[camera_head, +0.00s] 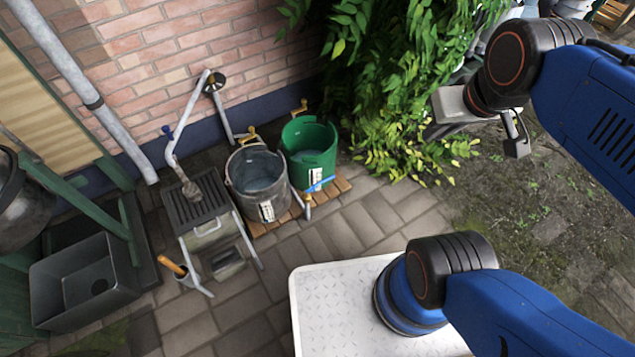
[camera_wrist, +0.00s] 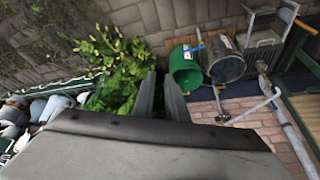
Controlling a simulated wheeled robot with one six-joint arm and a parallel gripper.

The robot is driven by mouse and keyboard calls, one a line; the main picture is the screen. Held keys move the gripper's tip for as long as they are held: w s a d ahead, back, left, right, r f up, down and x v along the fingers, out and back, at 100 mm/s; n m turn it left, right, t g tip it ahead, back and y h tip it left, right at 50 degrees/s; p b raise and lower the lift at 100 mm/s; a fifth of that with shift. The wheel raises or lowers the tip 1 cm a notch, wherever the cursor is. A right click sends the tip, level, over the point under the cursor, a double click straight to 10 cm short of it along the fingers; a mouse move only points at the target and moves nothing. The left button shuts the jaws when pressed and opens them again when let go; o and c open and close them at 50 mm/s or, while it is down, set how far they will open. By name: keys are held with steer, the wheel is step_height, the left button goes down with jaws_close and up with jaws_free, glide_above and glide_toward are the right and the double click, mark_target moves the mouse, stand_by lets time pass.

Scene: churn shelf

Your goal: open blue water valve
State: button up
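A long blue lever (camera_head: 320,185) sits on a small brass tap at the front of the green bucket (camera_head: 309,150). It also shows in the wrist view (camera_wrist: 191,48) above the green bucket (camera_wrist: 185,78). My gripper (camera_head: 517,142) is high at the right, well away from both blue handles and touching nothing. In the wrist view its two fingers (camera_wrist: 160,96) stand apart with a narrow empty gap.
A grey bucket (camera_head: 258,183) stands left of the green one on a wooden slat base. Leafy bushes (camera_head: 400,90) grow against the brick wall to their right. A grated drain stand (camera_head: 196,203) and a stone basin (camera_head: 85,282) are at left.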

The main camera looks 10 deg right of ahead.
steer(key=shift+w, duration=0.25)
jaws_close()
steer(key=w+a+f+n+g, duration=0.1)
steer(key=w+a+f, duration=0.25)
steer(key=w, duration=0.35)
steer(key=w+a+f+n+g, duration=0.1)
steer(key=w+a+f+g, duration=0.1)
steer(key=w+f, duration=0.35)
steer(key=w+a+f+g, duration=0.1)
steer(key=w+a+f, duration=0.15)
steer(key=w, duration=0.65)
steer(key=w+a+f+n+g, duration=0.1)
steer(key=w+a+f, duration=0.1)
steer(key=f, duration=0.7)
steer(key=w+a+f+g, duration=0.1)
steer(key=w+a+f, duration=0.2)
steer(key=f, duration=0.7)
steer(key=w+a+f+n+g+h, duration=0.1)
steer(key=w+a+f, duration=0.2)
steer(key=f, duration=0.6)
steer(key=shift+a+f+n, duration=0.15)
steer(key=shift+a+n, duration=0.15)
steer(key=shift+a, duration=0.95)
steer(key=shift+s+f, duration=0.1)
